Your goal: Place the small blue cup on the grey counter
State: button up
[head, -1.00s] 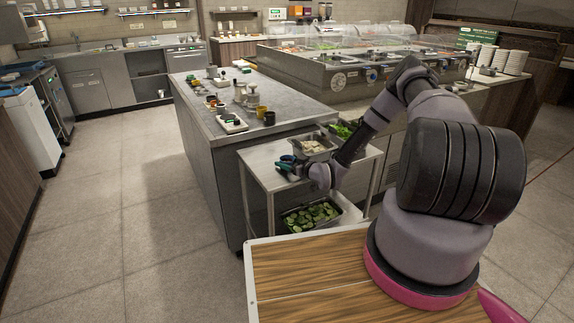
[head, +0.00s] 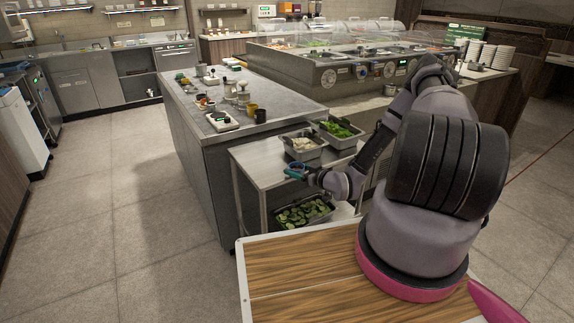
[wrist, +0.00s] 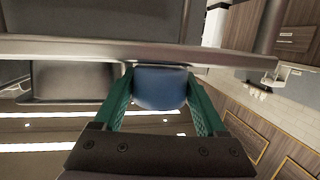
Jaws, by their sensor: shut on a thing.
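My gripper (head: 297,171) is at the left end of my arm, over the near part of the steel cart. In the wrist view its two green fingers (wrist: 160,100) are shut on the small blue cup (wrist: 160,88), one on each side. In the head view the cup is too small to make out clearly at the fingertips. The grey counter (head: 277,112) stands behind and to the left of the cart, with its top higher than the cart's.
The steel cart (head: 262,158) carries metal pans of food (head: 304,153), with a pan of cucumber slices (head: 304,214) below. The counter holds a scale (head: 222,121), dark cup (head: 260,116), yellow cup (head: 251,108) and several small items. Its right front part is bare.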

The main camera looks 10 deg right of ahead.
jog(key=f+v, duration=0.1)
jog(key=v, duration=0.6)
jog(key=w+d+r+m+t+h, duration=0.1)
jog(key=w+r+m+h, duration=0.2)
jog(key=r, duration=0.5)
jog(key=w+r+m+t+h, duration=0.1)
jog(key=w+r+m+h, duration=0.15)
jog(key=w+r, duration=0.4)
notch_tip(320, 180, up, 4)
jog(key=s+h, duration=0.1)
jog(key=h, duration=0.1)
jog(key=n+y, duration=0.1)
jog(key=y, duration=0.1)
send_over(278, 163)
notch_tip(278, 163, down, 9)
jog(key=f, duration=1)
jog(key=shift+s, duration=0.2)
jog(key=shift+f, duration=0.1)
jog(key=o, duration=1.5)
jog(key=shift+c, duration=0.2)
